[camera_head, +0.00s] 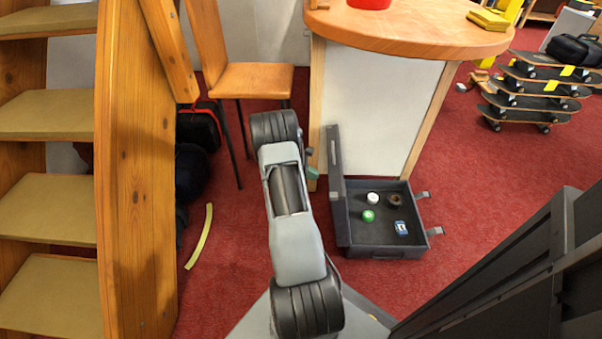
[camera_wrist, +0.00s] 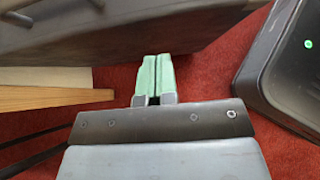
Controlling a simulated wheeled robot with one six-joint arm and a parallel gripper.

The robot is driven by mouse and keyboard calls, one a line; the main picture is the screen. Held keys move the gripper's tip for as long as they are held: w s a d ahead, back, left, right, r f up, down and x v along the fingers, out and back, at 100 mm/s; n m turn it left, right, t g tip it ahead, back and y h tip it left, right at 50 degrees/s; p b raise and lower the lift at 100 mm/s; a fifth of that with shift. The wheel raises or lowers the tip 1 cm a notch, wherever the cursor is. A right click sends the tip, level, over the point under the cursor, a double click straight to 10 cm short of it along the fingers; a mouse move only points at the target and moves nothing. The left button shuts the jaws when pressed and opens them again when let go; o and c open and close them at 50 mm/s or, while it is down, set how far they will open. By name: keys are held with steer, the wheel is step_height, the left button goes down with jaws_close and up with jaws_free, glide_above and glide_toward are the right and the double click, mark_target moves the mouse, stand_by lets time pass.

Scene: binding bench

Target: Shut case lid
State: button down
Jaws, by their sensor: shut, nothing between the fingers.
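The dark grey case (camera_head: 388,253) lies open on the floor, with several small items inside. Its lid (camera_head: 337,195) stands up along the left side, roughly upright. My gripper (camera_head: 313,173) is low, just left of the lid, on its outer side; the arm partly covers it. In the wrist view the green fingertips (camera_wrist: 154,75) are together with nothing between them. They point at a large dark panel that looks like the lid's outer face (camera_wrist: 110,35). The fingertips are very close to it; I cannot tell whether they touch.
A round-topped wooden table (camera_head: 410,30) stands behind the case, its leg close to my gripper. A wooden chair (camera_head: 255,80) and stairs (camera_head: 135,170) are on the left. Stacked skateboards (camera_head: 530,90) are at the back right. Red floor is free right of the case.

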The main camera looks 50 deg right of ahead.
mark_target(337, 182)
steer(key=shift+s+d+r+b, duration=0.2)
steer(key=shift+s+d, duration=0.3)
steer(key=shift+s, duration=0.15)
steer(key=shift+s+d+r+b, duration=0.2)
steer(key=shift+s+d, duration=0.25)
steer(key=shift+s, duration=0.15)
